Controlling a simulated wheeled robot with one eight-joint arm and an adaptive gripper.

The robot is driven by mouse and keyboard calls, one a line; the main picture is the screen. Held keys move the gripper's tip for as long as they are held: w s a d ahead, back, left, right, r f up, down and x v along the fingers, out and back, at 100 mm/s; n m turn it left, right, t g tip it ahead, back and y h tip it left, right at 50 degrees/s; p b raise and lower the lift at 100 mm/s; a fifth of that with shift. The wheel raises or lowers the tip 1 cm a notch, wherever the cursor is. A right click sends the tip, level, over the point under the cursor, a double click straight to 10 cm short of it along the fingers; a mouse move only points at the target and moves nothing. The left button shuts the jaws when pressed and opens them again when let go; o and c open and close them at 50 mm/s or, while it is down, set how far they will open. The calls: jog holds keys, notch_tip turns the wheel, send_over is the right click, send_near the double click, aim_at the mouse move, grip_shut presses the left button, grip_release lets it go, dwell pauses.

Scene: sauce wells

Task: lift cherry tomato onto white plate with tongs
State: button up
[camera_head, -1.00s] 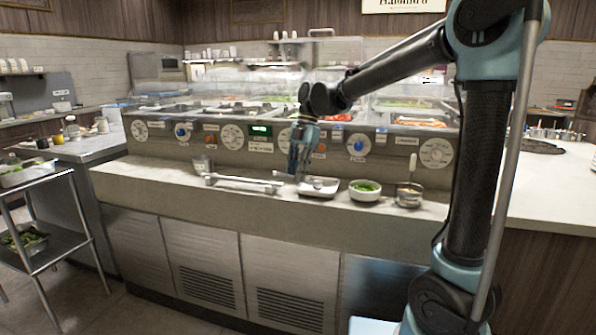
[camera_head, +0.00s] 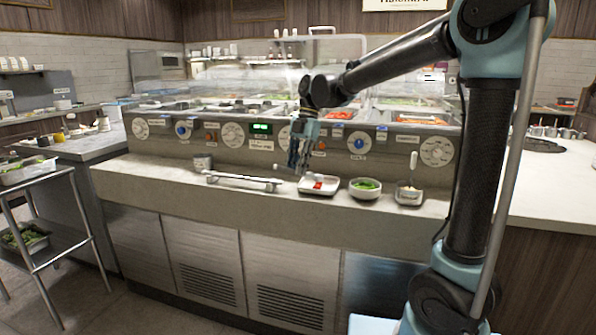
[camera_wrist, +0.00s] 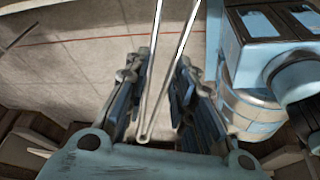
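My gripper (camera_head: 302,166) points down above the white plate (camera_head: 308,191) on the counter ledge. In the wrist view my gripper's two fingers (camera_wrist: 160,85) stand on either side of thin metal tongs (camera_wrist: 143,137). The joined end of the tongs is near my palm and the arms run away from it; their tips are out of the wrist view. The tongs are too thin to make out in the head view. Small red pieces, likely cherry tomato (camera_head: 318,185), show on the plate. Whether the tongs touch them cannot be told.
A white bowl of greens (camera_head: 365,195) and a small container with a handle (camera_head: 409,194) stand right of the plate. A long silver bar (camera_head: 240,181) and a small cup (camera_head: 202,162) are to its left. The glass-covered food counter rises behind.

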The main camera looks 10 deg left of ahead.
notch_tip(320, 180, up, 8)
jog(key=shift+f, duration=0.25)
dwell(0.5)
jog(key=shift+s, duration=0.1)
dwell(0.4)
